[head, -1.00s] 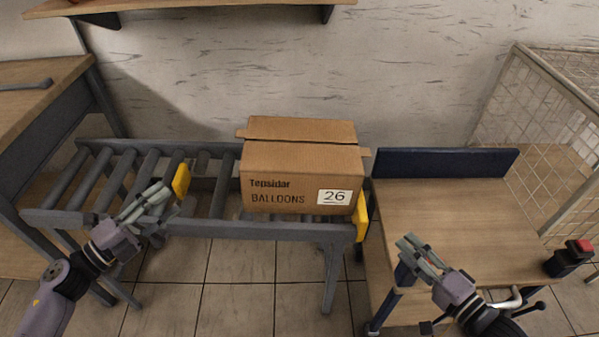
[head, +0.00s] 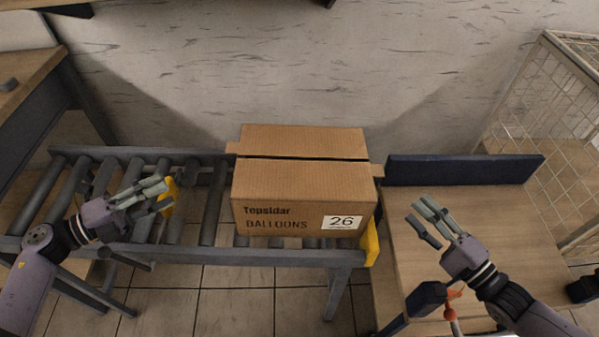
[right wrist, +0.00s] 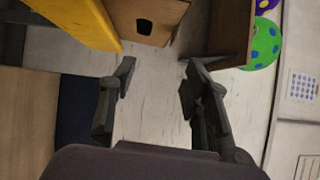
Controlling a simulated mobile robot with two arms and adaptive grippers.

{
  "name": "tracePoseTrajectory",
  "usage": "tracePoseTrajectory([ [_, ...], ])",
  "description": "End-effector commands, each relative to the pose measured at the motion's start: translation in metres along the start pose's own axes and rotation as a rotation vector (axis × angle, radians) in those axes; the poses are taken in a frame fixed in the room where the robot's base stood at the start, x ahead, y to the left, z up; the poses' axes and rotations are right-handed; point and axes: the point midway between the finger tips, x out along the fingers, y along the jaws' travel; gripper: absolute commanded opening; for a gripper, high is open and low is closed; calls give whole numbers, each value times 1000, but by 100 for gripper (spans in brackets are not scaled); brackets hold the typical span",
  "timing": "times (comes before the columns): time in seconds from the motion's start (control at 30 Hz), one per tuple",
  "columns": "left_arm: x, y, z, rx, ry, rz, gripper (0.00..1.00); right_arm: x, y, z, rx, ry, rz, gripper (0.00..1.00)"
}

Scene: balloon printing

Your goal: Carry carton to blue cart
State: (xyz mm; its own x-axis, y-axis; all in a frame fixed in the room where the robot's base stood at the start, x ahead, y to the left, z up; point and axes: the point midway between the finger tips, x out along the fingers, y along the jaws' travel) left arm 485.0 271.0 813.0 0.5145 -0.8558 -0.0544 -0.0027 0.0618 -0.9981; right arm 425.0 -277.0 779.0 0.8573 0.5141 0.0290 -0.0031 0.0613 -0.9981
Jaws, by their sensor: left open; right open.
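The closed brown carton (head: 303,190), printed "Topsidar BALLOONS" with a white "26" label, sits upright on the right end of the roller conveyor. In the right wrist view the carton's side (right wrist: 150,12) shows a dark hand hole. The blue cart (head: 465,168), with a wooden top and dark blue back panel, stands right beside the conveyor's end. My left gripper (head: 163,193) is open and empty, over the conveyor left of the carton and apart from it. My right gripper (head: 425,218) is open and empty above the cart's top, right of the carton.
Free rollers (head: 212,205) lie left of the carton. The cart's top is largely clear. A wire cage (head: 550,130) stands at the right.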

Motion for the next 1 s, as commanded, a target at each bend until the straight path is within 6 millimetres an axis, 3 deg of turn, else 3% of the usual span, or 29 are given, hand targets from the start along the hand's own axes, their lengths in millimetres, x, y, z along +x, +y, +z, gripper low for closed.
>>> tracePoseTrajectory([
  [0.47,6,0,0,-1,0,-2,44,6,0,0,-1,0,-2,44],
  [1.0,84,-1,0,0,0,-5,44,84,-1,0,-2,1,-5,44],
])
